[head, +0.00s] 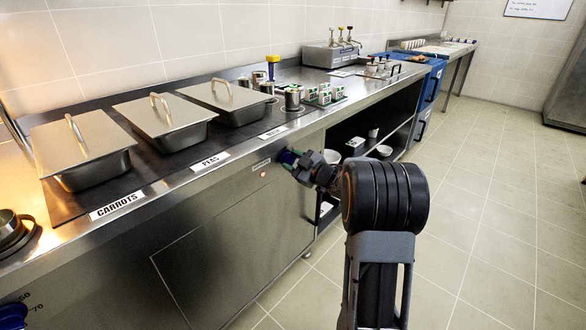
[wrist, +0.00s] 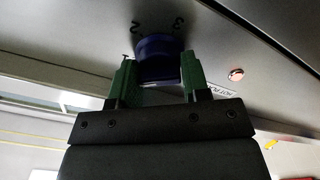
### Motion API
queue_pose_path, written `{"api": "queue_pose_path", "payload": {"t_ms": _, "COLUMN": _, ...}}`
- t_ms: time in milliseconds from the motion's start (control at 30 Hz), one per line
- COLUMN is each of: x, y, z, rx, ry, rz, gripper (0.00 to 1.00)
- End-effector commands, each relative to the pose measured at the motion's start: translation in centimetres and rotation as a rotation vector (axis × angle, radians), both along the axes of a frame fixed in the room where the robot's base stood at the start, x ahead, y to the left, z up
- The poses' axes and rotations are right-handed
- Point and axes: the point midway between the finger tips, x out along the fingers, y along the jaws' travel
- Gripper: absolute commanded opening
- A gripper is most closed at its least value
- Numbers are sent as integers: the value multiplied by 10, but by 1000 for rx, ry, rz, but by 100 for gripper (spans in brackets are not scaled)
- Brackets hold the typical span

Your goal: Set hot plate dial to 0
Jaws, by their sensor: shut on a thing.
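A blue dial (wrist: 158,50) sits on the steel counter front in the wrist view, with the numerals 2 and 3 printed beside it and a partly hidden mark near the left finger. My gripper (wrist: 158,68) has its green fingers on either side of the dial and is shut on it. In the head view, my gripper (head: 292,160) is at the counter front, and a bit of the blue dial (head: 287,157) shows there. A lit red lamp (wrist: 236,74) and a partly readable label beginning "HOT" are beside the dial. The dial's pointer is hidden.
Lidded steel pans (head: 82,150) with CARROTS and PEAS labels stand on the counter above. Another blue dial (head: 12,316) with 50 and 70 marks is at lower left. Open shelves (head: 385,146) lie beyond my gripper. The tiled floor (head: 490,210) at right is clear.

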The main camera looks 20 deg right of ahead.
Motion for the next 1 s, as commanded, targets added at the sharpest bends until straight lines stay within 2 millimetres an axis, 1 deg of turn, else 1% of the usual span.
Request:
{"api": "queue_pose_path", "payload": {"t_ms": 33, "x": 0, "y": 1, "z": -5, "rx": -41, "ry": -18, "rz": 2, "gripper": 19}}
{"api": "queue_pose_path", "payload": {"t_ms": 600, "x": 0, "y": 1, "z": -5, "rx": -527, "ry": -241, "rz": 1, "gripper": 19}}
{"api": "queue_pose_path", "payload": {"t_ms": 800, "x": 0, "y": 1, "z": -5, "rx": -673, "ry": -308, "rz": 3, "gripper": 19}}
{"api": "queue_pose_path", "payload": {"t_ms": 1000, "x": 0, "y": 1, "z": -4, "rx": -783, "ry": -357, "rz": 2, "gripper": 19}}
